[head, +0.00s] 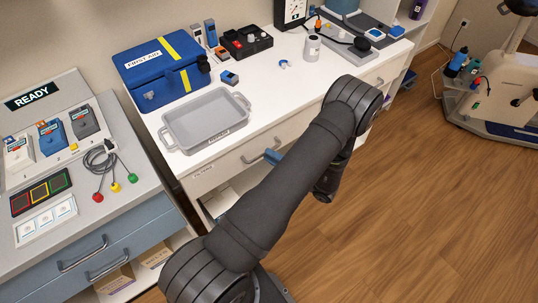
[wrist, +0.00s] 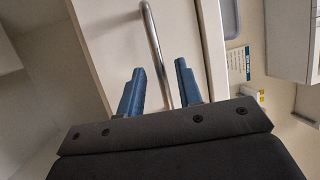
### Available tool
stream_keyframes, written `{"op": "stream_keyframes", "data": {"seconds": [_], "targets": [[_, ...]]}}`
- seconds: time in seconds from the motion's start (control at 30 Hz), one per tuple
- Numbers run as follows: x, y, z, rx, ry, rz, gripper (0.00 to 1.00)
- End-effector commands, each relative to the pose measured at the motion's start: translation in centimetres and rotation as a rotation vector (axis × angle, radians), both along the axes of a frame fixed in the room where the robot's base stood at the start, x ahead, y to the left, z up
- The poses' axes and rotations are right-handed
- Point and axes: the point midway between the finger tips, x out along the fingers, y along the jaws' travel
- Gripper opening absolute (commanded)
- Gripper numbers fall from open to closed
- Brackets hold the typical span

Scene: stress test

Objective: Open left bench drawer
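The white bench has a left drawer (head: 232,164) that looks shut, its front flush with the bench. Its curved metal handle (head: 262,154) is partly behind my arm in the head view. My gripper (wrist: 158,76) has blue fingers, set apart. In the wrist view the metal handle bar (wrist: 154,40) runs down between the two fingers, with a gap visible on both sides.
A grey tray (head: 207,118) and a blue first aid box (head: 160,72) stand on the bench above the drawer. A grey-blue cabinet (head: 92,240) with its own handles is at left. The wooden floor (head: 420,190) at right is clear.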

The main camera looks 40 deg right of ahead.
Motion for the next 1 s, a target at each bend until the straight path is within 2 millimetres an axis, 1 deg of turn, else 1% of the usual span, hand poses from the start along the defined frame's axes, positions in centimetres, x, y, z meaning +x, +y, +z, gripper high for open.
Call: {"op": "stream_keyframes", "data": {"seconds": [0.03, 0.17, 0.47, 0.6, 0.63, 0.87, 1.0], "targets": [[0.43, 0.22, 0.09, 0.000, 0.000, 0.002, 0.32], [1.07, 0.45, 0.21, 0.000, 0.001, 0.000, 0.32], [1.18, 0.50, 0.22, 0.000, 0.001, 0.000, 0.32], [1.17, 0.49, 0.21, 0.000, 0.001, 0.000, 0.05], [1.16, 0.49, 0.21, 0.000, 0.001, 0.000, 0.00], [1.12, 0.48, 0.21, 0.000, 0.001, 0.000, 0.00], [0.53, 0.46, 0.21, 0.000, 0.001, -0.002, 0.00]]}}
